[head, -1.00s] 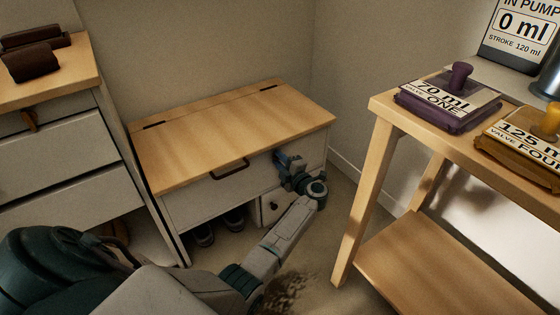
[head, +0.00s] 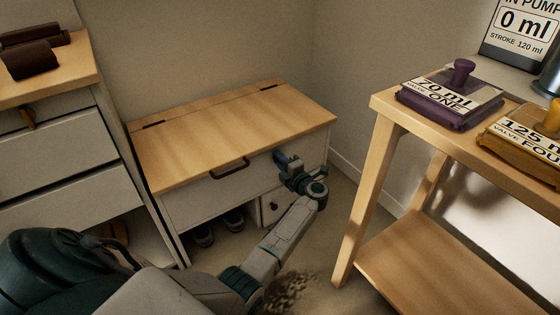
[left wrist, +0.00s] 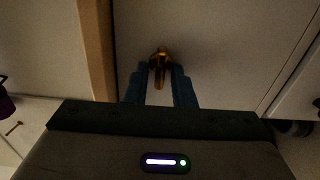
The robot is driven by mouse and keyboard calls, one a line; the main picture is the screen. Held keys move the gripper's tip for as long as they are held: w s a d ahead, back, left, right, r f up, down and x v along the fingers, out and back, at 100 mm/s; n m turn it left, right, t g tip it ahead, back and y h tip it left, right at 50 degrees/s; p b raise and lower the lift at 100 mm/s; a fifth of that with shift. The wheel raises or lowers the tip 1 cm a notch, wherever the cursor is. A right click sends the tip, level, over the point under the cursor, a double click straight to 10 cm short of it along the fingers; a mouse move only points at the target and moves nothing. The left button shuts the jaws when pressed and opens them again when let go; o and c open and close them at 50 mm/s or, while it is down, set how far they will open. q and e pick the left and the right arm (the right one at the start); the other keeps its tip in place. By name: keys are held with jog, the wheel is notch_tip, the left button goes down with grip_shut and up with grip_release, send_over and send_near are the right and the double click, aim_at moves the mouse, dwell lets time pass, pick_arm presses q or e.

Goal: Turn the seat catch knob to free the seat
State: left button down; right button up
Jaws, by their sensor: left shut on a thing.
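The seat (head: 235,125) is a flat wooden lid on a white bench, lying closed. A dark handle (head: 230,168) sits at its front edge. My left gripper (head: 284,160) is at the right part of the bench's front panel, below the lid's edge. In the left wrist view its blue fingers (left wrist: 158,88) are shut on the brass-coloured catch knob (left wrist: 160,57), whose bar points along the fingers' direction in that picture. The knob is hidden behind the gripper in the head view. My right gripper is out of view.
A white drawer unit (head: 60,160) stands left of the bench. A wooden table (head: 385,105) with labelled purple and yellow blocks stands at the right. Shoes (head: 233,219) sit in the opening under the bench, beside a small door (head: 268,212).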

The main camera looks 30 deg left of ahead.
pick_arm(q)
jog(key=c, duration=1.5)
grip_release()
jog(key=p+v, duration=0.2)
jog(key=v, duration=0.5)
jog(key=shift+s+d, duration=0.1)
jog(key=shift+d, duration=0.15)
jog(key=shift+f, duration=0.1)
